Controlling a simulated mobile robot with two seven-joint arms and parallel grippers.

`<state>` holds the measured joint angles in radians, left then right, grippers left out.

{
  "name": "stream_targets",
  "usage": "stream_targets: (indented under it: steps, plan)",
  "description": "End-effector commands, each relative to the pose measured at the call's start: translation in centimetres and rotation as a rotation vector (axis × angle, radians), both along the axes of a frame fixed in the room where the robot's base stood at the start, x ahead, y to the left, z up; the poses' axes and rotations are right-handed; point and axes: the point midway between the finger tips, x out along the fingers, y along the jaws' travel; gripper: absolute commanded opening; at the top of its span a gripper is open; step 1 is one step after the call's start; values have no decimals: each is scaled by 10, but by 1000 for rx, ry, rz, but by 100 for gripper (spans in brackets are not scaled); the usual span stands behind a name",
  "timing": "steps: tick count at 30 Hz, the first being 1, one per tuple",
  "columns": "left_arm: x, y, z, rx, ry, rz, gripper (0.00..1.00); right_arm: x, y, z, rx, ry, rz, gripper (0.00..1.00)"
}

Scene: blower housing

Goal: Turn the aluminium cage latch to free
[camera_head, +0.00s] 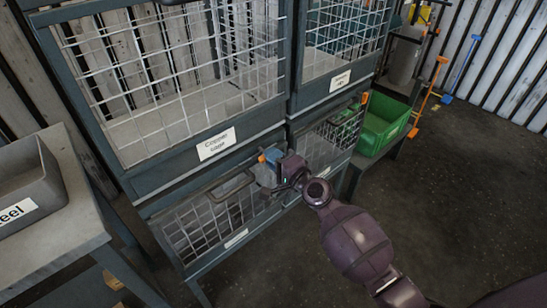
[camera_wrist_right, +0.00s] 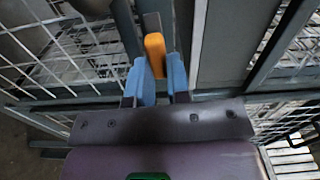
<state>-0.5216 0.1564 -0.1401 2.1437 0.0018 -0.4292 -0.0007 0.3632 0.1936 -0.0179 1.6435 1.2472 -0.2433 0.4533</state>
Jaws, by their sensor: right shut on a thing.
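My right gripper (camera_head: 271,162) reaches the front of the cage rack, at the upper right corner of the lower left mesh cage (camera_head: 205,215). Its blue fingers (camera_wrist_right: 158,82) are shut on an orange-ended latch (camera_wrist_right: 154,52), which points away from the gripper beside a dark frame post. In the head view only a small orange part of this latch (camera_head: 262,158) shows beside the fingers. A second orange latch (camera_head: 364,98) is at the right edge of the lower right cage (camera_head: 335,132). The lower cage's label (camera_head: 236,239) is too small to read. My left gripper is not in view.
Upper mesh cages (camera_head: 165,85) with white labels stand above. A green bin (camera_head: 384,123) is right of the rack. A grey table (camera_head: 72,190) with a grey bin (camera_head: 30,180) stands at the left. The dark floor (camera_head: 460,190) at the right is open.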

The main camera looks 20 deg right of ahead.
Motion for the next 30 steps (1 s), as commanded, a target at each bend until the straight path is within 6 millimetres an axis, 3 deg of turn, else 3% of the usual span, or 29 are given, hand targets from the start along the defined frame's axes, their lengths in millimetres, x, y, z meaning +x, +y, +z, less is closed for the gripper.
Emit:
stream_targets:
  steps: [22,23,24,27,30]
  plan:
    - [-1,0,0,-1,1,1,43,0,0,0,79,28,-1,0]
    - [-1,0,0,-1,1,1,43,0,0,0,79,28,-1,22]
    - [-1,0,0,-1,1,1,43,0,0,0,78,27,-1,28]
    - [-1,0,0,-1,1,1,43,0,0,0,77,27,-1,43]
    - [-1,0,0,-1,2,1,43,0,0,0,77,27,-1,43]
